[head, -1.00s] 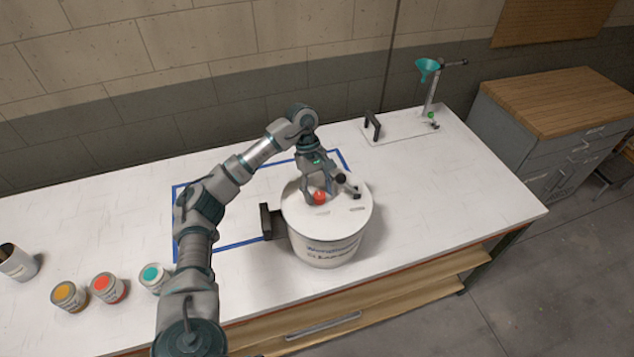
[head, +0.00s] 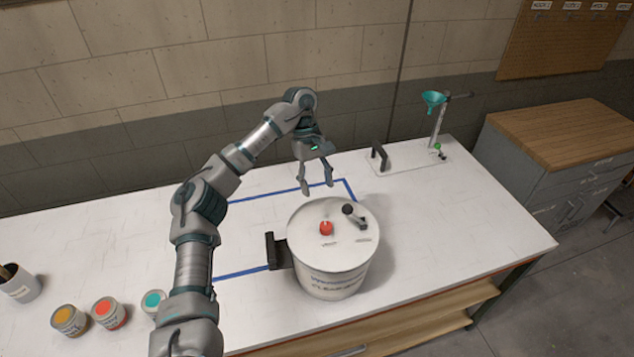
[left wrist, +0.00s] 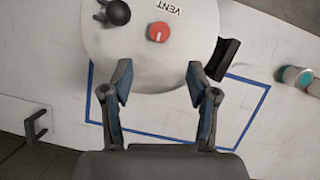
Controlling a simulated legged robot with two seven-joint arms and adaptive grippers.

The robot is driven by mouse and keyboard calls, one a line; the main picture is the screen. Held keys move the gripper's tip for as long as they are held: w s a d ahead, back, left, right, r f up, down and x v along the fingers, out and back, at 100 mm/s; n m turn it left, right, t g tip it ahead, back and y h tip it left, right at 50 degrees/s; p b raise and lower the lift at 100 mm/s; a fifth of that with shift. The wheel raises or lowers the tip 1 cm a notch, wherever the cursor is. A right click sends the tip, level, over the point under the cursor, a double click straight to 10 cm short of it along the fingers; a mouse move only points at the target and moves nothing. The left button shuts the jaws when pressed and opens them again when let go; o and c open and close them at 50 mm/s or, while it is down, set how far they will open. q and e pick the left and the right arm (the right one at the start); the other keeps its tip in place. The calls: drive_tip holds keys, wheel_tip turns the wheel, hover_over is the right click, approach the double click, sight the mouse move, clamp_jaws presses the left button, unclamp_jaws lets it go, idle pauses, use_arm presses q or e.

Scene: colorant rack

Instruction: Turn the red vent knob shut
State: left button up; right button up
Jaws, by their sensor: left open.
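The red vent knob (head: 326,228) sits on the lid of the white drum (head: 330,262), which stands on the table. In the left wrist view the knob (left wrist: 159,32) has a pale mark on top, and the word VENT is printed beside it. My left gripper (head: 318,193) is open and empty. It hangs above and behind the drum, with clear space between its fingers and the knob. In the left wrist view its two spread fingers (left wrist: 158,88) lie short of the knob. My right gripper is not in view.
A black-knobbed fitting (head: 355,216) stands on the lid close to the red knob. A black handle (head: 272,250) sticks out at the drum's left. Several paint cans (head: 109,313) stand at the left. A funnel stand (head: 438,120) is at the back right.

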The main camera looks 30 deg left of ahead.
sight(325, 225)
use_arm(q)
wheel_tip(325, 225, up, 5)
drive_tip(key=s+a+m+t+p, duration=0.1)
drive_tip(key=s+a+m+t, duration=0.15)
drive_tip(key=m, duration=2.75)
drive_tip(key=shift+h, duration=0.3)
drive_tip(key=x, duration=1.7)
drive_tip(key=shift+s+a+f, duration=0.1)
drive_tip(key=shift+s+f, duration=0.05)
drive_tip(key=shift+f, duration=0.2)
